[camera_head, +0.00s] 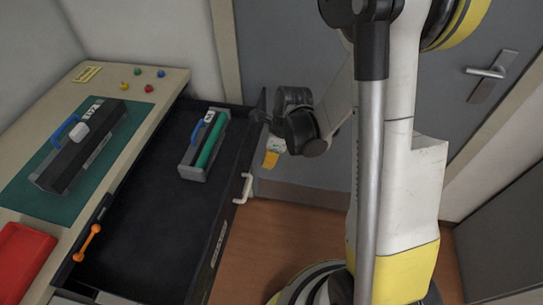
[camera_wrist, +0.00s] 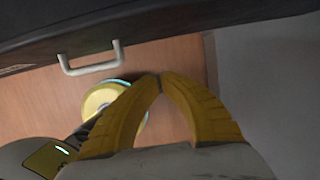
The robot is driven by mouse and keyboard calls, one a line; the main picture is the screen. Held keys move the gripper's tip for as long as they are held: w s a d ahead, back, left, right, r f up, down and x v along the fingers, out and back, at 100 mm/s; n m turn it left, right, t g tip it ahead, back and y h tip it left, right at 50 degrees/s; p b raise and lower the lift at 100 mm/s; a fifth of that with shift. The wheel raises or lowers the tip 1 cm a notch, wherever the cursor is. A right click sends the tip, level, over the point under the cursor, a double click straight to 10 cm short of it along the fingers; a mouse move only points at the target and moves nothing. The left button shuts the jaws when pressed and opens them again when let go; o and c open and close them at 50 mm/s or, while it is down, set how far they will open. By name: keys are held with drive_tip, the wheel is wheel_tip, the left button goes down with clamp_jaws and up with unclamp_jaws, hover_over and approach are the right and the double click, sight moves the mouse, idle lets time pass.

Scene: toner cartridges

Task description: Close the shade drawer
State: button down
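The dark drawer (camera_head: 150,225) stands pulled out from the beige cabinet. A grey cartridge with a green roller and blue handle (camera_head: 205,145) lies inside it towards the far end. The drawer's white handle (camera_head: 243,188) is on its outer front face. The handle also shows at the upper left in the wrist view (camera_wrist: 90,63), below the dark drawer front (camera_wrist: 100,25). My gripper (camera_wrist: 160,77) has yellow fingers that meet at the tips with nothing between them. It is outside the drawer, beyond the handle and near the front's far end, apart from the handle.
A dark cartridge (camera_head: 80,145) lies on a green mat (camera_head: 50,205) on the cabinet top. Several coloured pins and a red object (camera_head: 22,260) are there too. An orange tool (camera_head: 87,243) lies at the drawer's inner left edge. A grey door (camera_head: 480,60) stands behind my arm.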

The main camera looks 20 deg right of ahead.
drive_tip(key=shift+w+a+f+b, duration=0.3)
drive_tip(key=shift+w+a+f, duration=0.15)
drive_tip(key=shift+a, duration=0.2)
drive_tip(key=shift+w+a+f+b, duration=0.3)
drive_tip(key=shift+w+a, duration=0.1)
drive_tip(key=shift+a, duration=0.2)
drive_tip(key=shift+w+a+f+b, duration=0.25)
drive_tip(key=shift+w+a+f, duration=0.2)
drive_tip(key=shift+a, duration=0.2)
drive_tip(key=shift+w, duration=0.15)
